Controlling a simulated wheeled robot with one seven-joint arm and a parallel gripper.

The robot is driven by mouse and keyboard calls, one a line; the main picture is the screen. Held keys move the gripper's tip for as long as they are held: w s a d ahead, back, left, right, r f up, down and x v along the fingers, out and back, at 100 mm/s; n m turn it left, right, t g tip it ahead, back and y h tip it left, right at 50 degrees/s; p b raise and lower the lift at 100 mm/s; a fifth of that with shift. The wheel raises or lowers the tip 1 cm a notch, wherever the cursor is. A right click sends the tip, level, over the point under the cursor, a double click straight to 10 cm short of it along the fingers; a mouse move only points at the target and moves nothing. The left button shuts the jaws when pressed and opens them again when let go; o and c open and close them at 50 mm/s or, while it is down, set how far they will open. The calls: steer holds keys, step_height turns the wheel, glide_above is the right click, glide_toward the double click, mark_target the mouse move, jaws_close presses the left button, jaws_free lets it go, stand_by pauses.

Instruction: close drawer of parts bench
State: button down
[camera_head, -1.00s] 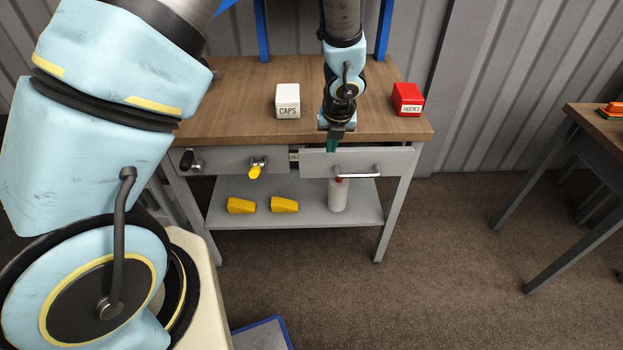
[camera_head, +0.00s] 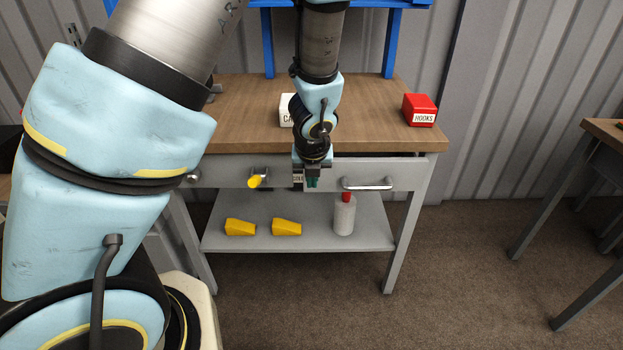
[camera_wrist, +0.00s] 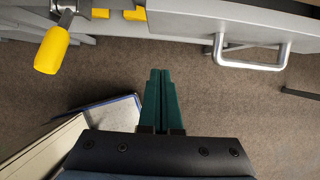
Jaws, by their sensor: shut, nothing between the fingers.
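The parts bench (camera_head: 250,115) has a wooden top and a grey drawer (camera_head: 405,175) at its right, with a silver bar handle (camera_head: 367,184). A dark gap shows above the drawer front, and the front stands out past the bench face beside it, so it is partly open. In the wrist view the drawer front (camera_wrist: 215,14) is at the top right, with its handle (camera_wrist: 250,66) below. My gripper (camera_head: 312,183) is in front of the bench, by the drawer's left end. Its green fingers (camera_wrist: 163,75) are shut together, empty, and apart from the handle.
A yellow-handled lever (camera_head: 254,182) sticks out left of my gripper. A red HOOKS box (camera_head: 419,109) and a partly hidden white box (camera_head: 286,108) stand on top. Yellow blocks (camera_head: 240,227) and a bottle (camera_head: 344,216) are on the lower shelf. Another table (camera_head: 605,128) stands right.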

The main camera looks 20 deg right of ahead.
steer(key=w+d+f+p, duration=0.1)
steer(key=w+d+f, duration=0.1)
steer(key=w, duration=0.3)
steer(key=shift+f+p, duration=0.3)
steer(key=shift+f, duration=0.45)
steer(key=w+p, duration=0.1)
steer(key=w, duration=0.1)
steer(key=w+d+p, duration=0.1)
steer(key=w, duration=0.1)
steer(key=shift+d+r, duration=0.15)
steer(key=shift+w+d, duration=0.25)
steer(key=shift+w, duration=0.3)
